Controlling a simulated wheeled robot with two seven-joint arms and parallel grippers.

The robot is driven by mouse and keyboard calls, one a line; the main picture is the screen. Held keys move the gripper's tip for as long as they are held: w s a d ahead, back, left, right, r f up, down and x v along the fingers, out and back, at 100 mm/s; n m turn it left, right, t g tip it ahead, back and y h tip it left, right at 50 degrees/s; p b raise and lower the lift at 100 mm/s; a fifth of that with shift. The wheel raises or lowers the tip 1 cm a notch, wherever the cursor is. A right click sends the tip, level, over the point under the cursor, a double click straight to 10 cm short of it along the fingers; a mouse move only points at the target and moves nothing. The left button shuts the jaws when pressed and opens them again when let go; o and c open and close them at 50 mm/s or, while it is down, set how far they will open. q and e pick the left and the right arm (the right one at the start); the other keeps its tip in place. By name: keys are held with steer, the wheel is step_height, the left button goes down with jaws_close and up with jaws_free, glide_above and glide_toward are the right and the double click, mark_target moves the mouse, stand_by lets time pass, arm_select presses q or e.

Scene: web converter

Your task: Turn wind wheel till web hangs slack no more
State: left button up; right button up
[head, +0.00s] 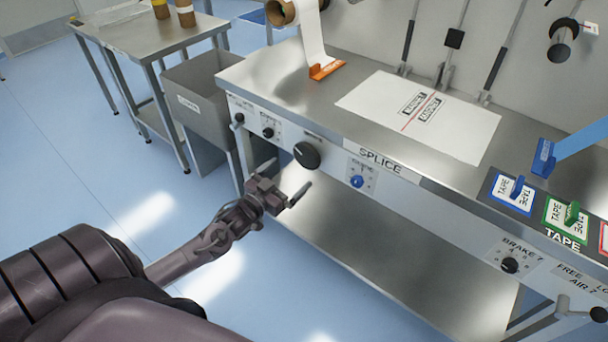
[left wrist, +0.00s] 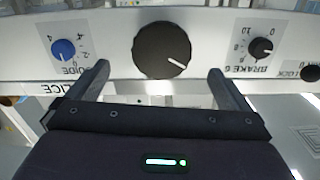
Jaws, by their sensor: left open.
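The large black knob (head: 306,155) on the front panel is probably the wind wheel; the small label above it is too small to read. It has a white pointer line, and in the left wrist view the knob (left wrist: 162,50) shows between my fingers, beyond their tips. My left gripper (head: 285,180) is open and empty, just in front of the knob and apart from it. The white web (head: 312,35) comes down from a roll (head: 283,11) to an orange clamp (head: 327,71) on the tabletop. Its upper run is cut off by the frame. My right gripper is out of view.
A blue knob (head: 357,181) sits right of the black knob, and small black knobs (head: 267,132) sit left of it. A grey bin (head: 200,90) and steel side table (head: 150,45) stand at left. A steel shelf (head: 400,270) lies below the panel.

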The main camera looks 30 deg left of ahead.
mark_target(305, 160)
arm_select(q)
steer(key=shift+n, duration=0.9)
steer(key=w, duration=0.6)
steer(key=shift+w+d, duration=0.15)
steer(key=shift+w, duration=0.9)
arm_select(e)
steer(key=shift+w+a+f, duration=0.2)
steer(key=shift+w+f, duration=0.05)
arm_select(q)
steer(key=shift+c, duration=0.3)
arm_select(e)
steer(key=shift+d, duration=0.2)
arm_select(q)
steer(key=c, duration=0.9)
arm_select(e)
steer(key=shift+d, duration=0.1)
arm_select(q)
steer(key=shift+m, duration=0.3)
